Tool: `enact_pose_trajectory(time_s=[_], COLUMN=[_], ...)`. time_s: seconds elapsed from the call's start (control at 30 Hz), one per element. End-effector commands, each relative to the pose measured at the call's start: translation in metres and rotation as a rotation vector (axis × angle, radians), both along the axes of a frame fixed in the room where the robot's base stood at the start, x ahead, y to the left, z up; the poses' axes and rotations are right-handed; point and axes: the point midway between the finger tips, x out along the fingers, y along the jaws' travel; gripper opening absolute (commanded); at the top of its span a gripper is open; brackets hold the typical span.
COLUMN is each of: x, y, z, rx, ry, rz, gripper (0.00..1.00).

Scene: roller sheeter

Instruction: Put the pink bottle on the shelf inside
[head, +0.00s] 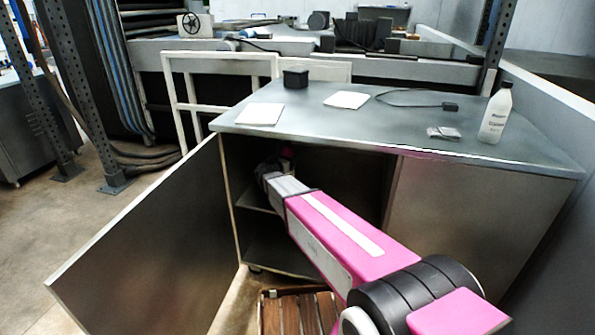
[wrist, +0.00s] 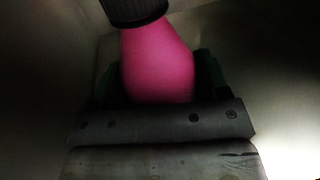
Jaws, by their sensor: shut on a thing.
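The pink bottle (wrist: 157,65) has a dark ribbed cap and fills the middle of the wrist view. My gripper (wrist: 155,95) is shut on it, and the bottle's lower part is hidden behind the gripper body. In the head view my gripper (head: 275,168) is inside the open cabinet, above the shelf (head: 256,198). Only a small dark pink bit of the bottle shows there, in shadow. I cannot tell whether the bottle touches the shelf.
The cabinet door (head: 150,245) stands open to the left. The right door (head: 470,215) is closed. The worktop (head: 390,130) holds a white bottle (head: 496,115), papers, a black box (head: 296,78) and a cable. A wooden slatted crate (head: 298,312) is on the floor below.

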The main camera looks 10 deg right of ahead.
Motion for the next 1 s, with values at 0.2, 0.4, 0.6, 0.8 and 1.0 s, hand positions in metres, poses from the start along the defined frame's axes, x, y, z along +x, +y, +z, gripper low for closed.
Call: enact_pose_trajectory(time_s=[0.2, 0.4, 0.6, 0.8, 1.0], x=[0.025, 0.033, 0.033, 0.033, 0.032], y=[-0.029, -0.04, -0.04, -0.04, -0.04], z=[-0.023, -0.03, -0.046, -0.07, -0.071], rx=[-0.001, -0.001, -0.002, -0.002, -0.001], ry=[0.001, 0.0, 0.002, 0.002, 0.0], rz=[-0.001, 0.0, 0.0, 0.0, 0.0], gripper=[0.27, 0.27, 0.27, 0.27, 0.27])
